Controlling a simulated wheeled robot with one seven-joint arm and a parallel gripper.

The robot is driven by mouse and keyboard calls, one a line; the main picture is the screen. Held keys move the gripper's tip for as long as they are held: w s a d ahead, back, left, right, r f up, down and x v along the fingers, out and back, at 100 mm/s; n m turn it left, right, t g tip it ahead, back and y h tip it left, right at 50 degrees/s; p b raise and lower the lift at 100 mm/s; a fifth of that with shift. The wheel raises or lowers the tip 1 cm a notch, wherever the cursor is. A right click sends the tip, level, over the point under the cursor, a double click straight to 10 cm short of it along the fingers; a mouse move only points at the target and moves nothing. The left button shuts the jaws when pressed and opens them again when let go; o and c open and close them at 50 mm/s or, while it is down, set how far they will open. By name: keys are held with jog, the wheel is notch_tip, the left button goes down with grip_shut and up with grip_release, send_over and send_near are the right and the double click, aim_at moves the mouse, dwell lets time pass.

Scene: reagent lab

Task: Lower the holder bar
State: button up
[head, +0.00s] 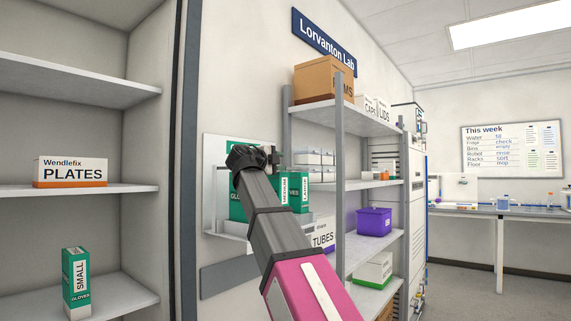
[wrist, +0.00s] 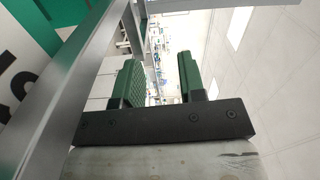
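A white wall holder (head: 226,149) carries green and white glove boxes (head: 237,208), partly hidden behind my arm. In the wrist view a grey metal bar (wrist: 68,95) runs diagonally along the left, in front of a green and white box (wrist: 32,30). It looks like the holder bar, but I cannot be sure. My gripper (wrist: 160,78) has its two green-padded fingers apart with nothing between them. The bar lies left of the fingers, not between them. In the head view my gripper (head: 273,158) is near the holder, mostly hidden by my wrist.
A metal shelf rack (head: 340,185) stands just right of the holder, with a brown box (head: 322,80) on top and a purple bin (head: 374,222) lower down. An open cabinet at left holds a PLATES box (head: 70,172) and a SMALL gloves box (head: 76,283). A bench (head: 500,212) stands far right.

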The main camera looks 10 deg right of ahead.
jog(key=shift+v, duration=2.4)
